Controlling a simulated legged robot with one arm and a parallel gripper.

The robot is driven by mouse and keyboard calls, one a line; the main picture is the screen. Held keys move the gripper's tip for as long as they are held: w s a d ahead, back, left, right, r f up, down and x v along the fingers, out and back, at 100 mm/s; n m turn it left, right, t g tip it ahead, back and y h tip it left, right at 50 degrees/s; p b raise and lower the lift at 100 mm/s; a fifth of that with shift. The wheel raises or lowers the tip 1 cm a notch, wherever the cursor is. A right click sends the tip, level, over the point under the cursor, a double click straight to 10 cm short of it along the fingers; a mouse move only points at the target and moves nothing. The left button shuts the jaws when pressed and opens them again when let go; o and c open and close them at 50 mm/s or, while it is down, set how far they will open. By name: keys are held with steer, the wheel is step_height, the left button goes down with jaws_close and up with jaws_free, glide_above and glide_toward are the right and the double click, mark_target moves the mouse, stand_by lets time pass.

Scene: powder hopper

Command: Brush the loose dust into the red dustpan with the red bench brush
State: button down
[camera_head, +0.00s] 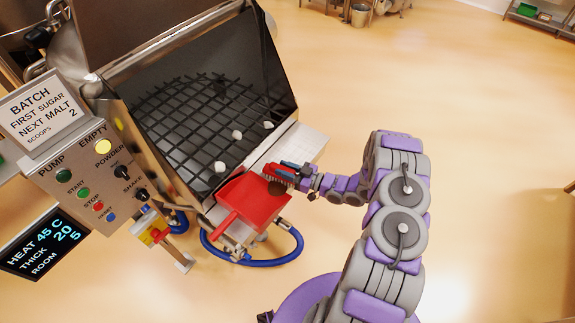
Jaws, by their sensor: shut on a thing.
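The red dustpan (250,199) lies at the front of the hopper, its handle pointing to the lower left. My gripper (289,171) is shut on the red bench brush (275,171), just above the pan's upper right edge. The bristles point down toward the pan side; I cannot tell whether they touch it. A dark brown patch of what looks like dust (277,188) shows at the pan's right side, just below the brush. My gripper and the brush partly hide the surface there.
The open hopper (185,110) has a dark grid with a few white lumps (237,134) on and near it. A pale ledge (303,144) lies behind the brush. A control panel (95,180) stands at left, and a blue hose (285,256) loops below.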

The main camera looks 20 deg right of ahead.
steer(key=shift+s+a, duration=0.75)
steer(key=shift+s, duration=0.05)
steer(key=shift+w+d+r+p, duration=0.15)
steer(key=shift+w+r+p, duration=0.1)
steer(key=shift+r, duration=0.55)
steer(key=shift+w+d+r+p, duration=0.1)
steer(key=shift+d+r+p, duration=0.15)
steer(key=shift+r, duration=0.55)
steer(key=shift+w+d+r+p, duration=0.1)
steer(key=shift+w+r+p, duration=0.15)
steer(key=shift+r, duration=0.55)
